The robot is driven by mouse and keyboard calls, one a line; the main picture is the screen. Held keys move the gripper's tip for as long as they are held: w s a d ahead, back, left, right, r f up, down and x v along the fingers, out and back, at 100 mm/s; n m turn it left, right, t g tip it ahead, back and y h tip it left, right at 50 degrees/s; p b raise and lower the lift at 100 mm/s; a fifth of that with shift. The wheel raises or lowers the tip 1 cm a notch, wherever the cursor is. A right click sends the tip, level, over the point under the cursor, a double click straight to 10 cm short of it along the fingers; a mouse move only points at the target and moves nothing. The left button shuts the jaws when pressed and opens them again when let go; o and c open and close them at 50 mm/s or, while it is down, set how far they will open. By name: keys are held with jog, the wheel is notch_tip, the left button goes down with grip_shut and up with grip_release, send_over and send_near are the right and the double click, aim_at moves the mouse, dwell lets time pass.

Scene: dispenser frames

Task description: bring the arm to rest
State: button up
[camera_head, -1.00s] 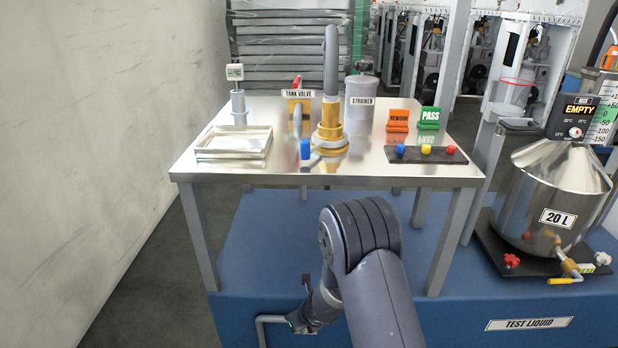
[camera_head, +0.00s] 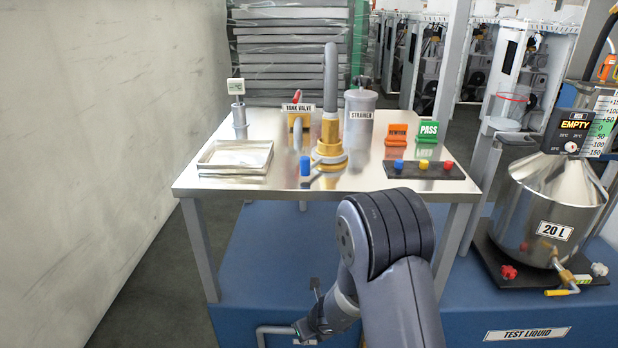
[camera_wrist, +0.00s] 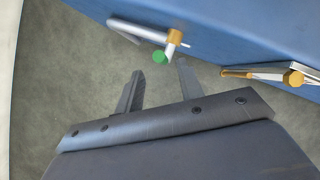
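My arm (camera_head: 385,240) is folded in front of the steel table in the head view, its elbow below the table's front edge. My gripper (camera_head: 303,332) hangs low at the bottom of the head view, in front of the blue base. In the wrist view my gripper (camera_wrist: 159,66) has its two fingers apart, with nothing seen between them but floor. A green round piece and a pipe end with a brass fitting (camera_wrist: 174,37) show just beyond the fingertips; I cannot tell the exact gap.
The steel table (camera_head: 225,187) carries a tray (camera_head: 236,157), a strainer (camera_head: 360,116), a brass valve stand (camera_head: 329,152) and a button strip (camera_head: 424,171). A 20 L tank (camera_head: 553,195) stands at right. A pale wall (camera_head: 110,130) bounds the left; grey floor (camera_head: 158,285) lies between.

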jog(key=w+f+y+b, duration=0.2)
jog(key=w+f+b, duration=0.1)
jog(key=f, duration=0.4)
jog(key=shift+w+a+f+m, duration=0.25)
jog(key=shift+w+a+m, duration=0.05)
jog(key=shift+a, duration=0.15)
dwell(0.4)
